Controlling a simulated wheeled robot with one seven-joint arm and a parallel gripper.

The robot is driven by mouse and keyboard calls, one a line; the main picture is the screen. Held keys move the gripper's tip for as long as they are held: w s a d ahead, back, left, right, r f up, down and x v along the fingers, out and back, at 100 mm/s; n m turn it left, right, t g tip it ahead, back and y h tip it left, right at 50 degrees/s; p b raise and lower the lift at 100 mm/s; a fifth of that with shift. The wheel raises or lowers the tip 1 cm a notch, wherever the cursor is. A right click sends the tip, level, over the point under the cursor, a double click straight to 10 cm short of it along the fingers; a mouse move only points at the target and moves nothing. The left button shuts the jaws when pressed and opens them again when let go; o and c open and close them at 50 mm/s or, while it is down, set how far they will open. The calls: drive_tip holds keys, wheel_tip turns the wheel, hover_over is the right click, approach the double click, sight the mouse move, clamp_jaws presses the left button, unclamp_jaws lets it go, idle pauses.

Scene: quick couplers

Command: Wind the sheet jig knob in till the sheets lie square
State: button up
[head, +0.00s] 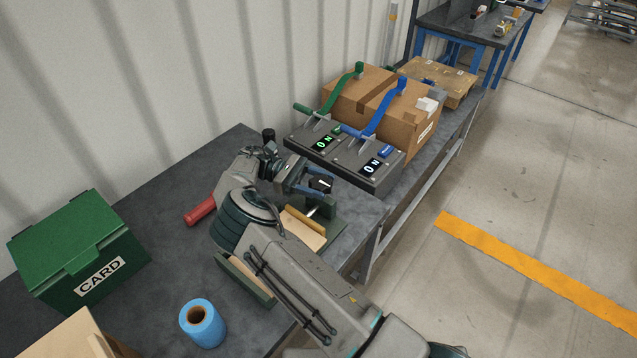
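The sheet jig stands on the grey bench under my arm, with a dark green end block (328,207) and a green side wall (247,281). Tan sheets (303,231) lie in it, largely hidden by my arm, so I cannot tell if their edges are square. The jig knob (321,184) is black with a white mark, at the end block. My gripper (317,183) has its blue fingers at the knob, one on each side. I cannot tell if they press on it.
A panel with a green lever (342,88) and a blue lever (385,108) stands just beyond the gripper. Cardboard boxes (410,124) are behind it. A red cylinder (200,212), blue roll (203,323) and green CARD box (80,250) are on the bench at left.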

sight(319, 181)
drive_tip(key=o, duration=0.4)
drive_tip(key=shift+r, duration=0.1)
drive_tip(key=shift+r, duration=0.35)
wheel_tip(319, 181, up, 3)
drive_tip(key=shift+b, duration=0.45)
drive_tip(key=s+d+r+b, duration=0.1)
drive_tip(key=s+d+r, duration=0.2)
drive_tip(key=d+r, duration=0.4)
drive_tip(key=d, duration=0.4)
drive_tip(key=shift+d, duration=0.2)
